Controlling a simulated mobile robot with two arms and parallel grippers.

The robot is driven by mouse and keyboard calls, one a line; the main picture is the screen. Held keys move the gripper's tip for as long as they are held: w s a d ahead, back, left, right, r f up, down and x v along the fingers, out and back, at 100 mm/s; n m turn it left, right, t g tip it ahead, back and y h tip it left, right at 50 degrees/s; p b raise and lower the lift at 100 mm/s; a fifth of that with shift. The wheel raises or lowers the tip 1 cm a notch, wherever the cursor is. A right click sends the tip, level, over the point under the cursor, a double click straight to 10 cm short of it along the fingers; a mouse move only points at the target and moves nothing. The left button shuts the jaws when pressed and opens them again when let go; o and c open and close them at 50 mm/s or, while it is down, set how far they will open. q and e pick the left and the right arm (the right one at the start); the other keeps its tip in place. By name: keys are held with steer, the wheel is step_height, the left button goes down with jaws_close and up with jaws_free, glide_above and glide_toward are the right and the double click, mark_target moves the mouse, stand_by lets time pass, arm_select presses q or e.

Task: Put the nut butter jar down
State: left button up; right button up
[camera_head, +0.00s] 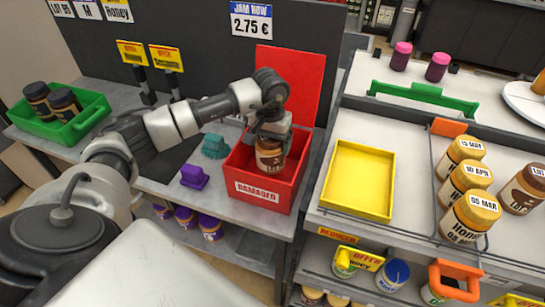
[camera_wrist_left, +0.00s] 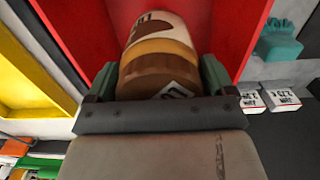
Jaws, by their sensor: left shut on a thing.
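The nut butter jar (camera_head: 269,158) is a brown jar with a pale label. It is inside the red box (camera_head: 268,192) marked "DAMAGED". My left gripper (camera_head: 272,134) reaches down from above and is shut on the jar near its top. In the left wrist view the jar (camera_wrist_left: 160,50) sits between the two fingers of my left gripper (camera_wrist_left: 158,80), with red walls of the box around it. Whether the jar's base touches the box floor is hidden by the front wall. My right gripper is in neither view.
A yellow tray (camera_head: 358,180) stands right of the red box. A green crate (camera_head: 82,124) with dark jars is at the left. Purple (camera_head: 194,177) and teal (camera_head: 215,146) items lie left of the box. Honey jars (camera_head: 470,215) stand on the right table.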

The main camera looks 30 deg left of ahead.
arm_select(q)
steer(key=shift+s+f, duration=0.15)
steer(key=shift+f, duration=0.95)
step_height(320, 180, down, 3)
steer(key=shift+f+p, duration=0.15)
steer(key=shift+p, duration=0.45)
steer(key=shift+f, duration=0.15)
steer(key=o, duration=1)
steer(key=shift+o, duration=0.2)
step_height(320, 180, up, 11)
steer(key=b, duration=0.3)
steer(key=shift+r+b, duration=0.3)
steer(key=shift+r, duration=0.4)
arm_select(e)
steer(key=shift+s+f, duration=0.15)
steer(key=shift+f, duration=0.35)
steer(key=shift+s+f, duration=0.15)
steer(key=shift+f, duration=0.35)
